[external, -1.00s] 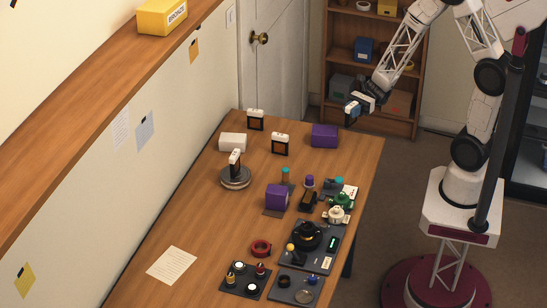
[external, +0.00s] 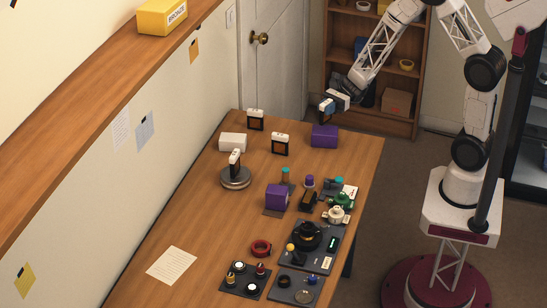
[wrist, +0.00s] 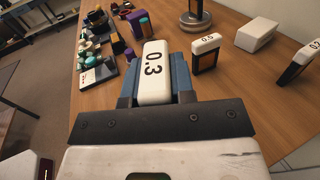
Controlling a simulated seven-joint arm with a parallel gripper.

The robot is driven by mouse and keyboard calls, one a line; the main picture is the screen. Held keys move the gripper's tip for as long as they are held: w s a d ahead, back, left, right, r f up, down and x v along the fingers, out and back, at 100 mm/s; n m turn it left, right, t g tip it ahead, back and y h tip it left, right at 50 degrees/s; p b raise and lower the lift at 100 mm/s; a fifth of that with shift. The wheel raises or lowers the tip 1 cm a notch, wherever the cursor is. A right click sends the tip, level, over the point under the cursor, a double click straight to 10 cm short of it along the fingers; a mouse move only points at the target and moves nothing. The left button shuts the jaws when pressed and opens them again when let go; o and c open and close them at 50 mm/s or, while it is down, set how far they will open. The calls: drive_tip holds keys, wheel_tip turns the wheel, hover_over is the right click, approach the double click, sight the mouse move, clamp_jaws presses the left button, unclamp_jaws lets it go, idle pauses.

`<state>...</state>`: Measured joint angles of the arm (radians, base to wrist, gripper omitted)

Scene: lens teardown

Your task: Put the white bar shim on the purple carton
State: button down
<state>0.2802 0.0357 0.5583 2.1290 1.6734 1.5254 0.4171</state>
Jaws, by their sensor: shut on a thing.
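My gripper (external: 325,114) is shut on a white bar shim marked 0.3 (wrist: 154,70), which sits between the blue fingers in the wrist view. In the external view the gripper is above the purple carton (external: 324,137) at the table's far right end, apparently with a small gap. That carton is not visible in the wrist view, where my gripper fills the near part. A second purple block (external: 277,197) stands on a dark base mid-table; it also shows in the wrist view (wrist: 140,24).
Dark-framed pieces with white tops stand nearby (external: 280,144) (external: 255,120); the closer one reads 0.5 in the wrist view (wrist: 206,50). A white box (external: 232,142) and a round metal disc (external: 236,182) are farther left. Lens parts and trays (external: 318,262) crowd the front right.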

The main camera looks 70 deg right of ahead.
sight(320, 119)
drive_tip(key=shift+f, duration=1.75)
drive_tip(key=shift+f, duration=0.15)
drive_tip(key=c, duration=1)
unclamp_jaws()
drive_tip(key=shift+d, duration=0.1)
drive_tip(key=shift+v, duration=5.9)
drive_tip(key=shift+s, duration=0.1)
